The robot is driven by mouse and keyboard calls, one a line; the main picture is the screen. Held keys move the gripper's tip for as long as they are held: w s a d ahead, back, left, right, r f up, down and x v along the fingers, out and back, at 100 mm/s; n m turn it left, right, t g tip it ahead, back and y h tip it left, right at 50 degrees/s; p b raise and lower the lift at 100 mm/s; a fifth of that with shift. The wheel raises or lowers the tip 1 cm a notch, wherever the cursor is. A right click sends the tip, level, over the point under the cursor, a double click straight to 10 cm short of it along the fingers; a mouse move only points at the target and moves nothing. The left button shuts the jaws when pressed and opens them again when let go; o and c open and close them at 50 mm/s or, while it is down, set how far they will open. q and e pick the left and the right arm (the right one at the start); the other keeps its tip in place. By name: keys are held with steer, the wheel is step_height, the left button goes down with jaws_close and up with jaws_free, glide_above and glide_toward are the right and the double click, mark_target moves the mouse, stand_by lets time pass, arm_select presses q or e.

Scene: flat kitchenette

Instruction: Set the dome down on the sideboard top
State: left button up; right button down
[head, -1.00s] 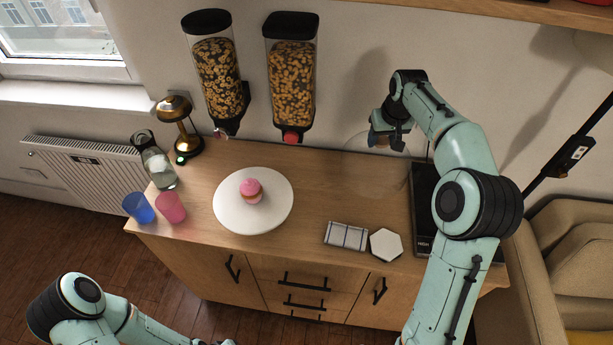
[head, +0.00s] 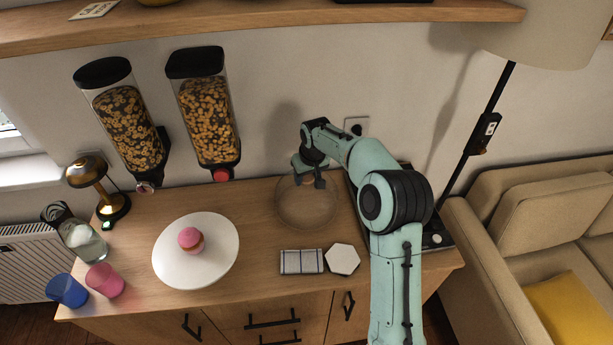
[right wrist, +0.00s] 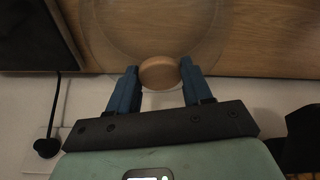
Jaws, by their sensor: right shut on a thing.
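The clear glass dome (head: 306,208) is at the back of the wooden sideboard top (head: 255,222), right of the white plate. Its round wooden knob (right wrist: 159,72) sits between the two blue fingers of my right gripper (right wrist: 158,84) in the right wrist view. My right gripper (head: 311,179) is shut on this knob, above the dome. The dome looks upright and low over the wood; I cannot tell whether its rim touches. My left gripper is out of view.
A white round plate (head: 170,262) with a pink cupcake (head: 191,241) is to the left. A folded cloth (head: 301,262) and a white hexagonal coaster (head: 343,259) lie in front of the dome. Two cereal dispensers (head: 205,110) hang behind. A black appliance (head: 436,236) stands to the right.

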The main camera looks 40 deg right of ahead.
steer(key=shift+w, duration=0.1)
steer(key=shift+f, duration=0.15)
steer(key=shift+c, duration=2.4)
jaws_free()
steer(key=shift+r, duration=0.4)
steer(key=v, duration=1.1)
steer(key=shift+s+r, duration=0.25)
steer(key=shift+r, duration=0.05)
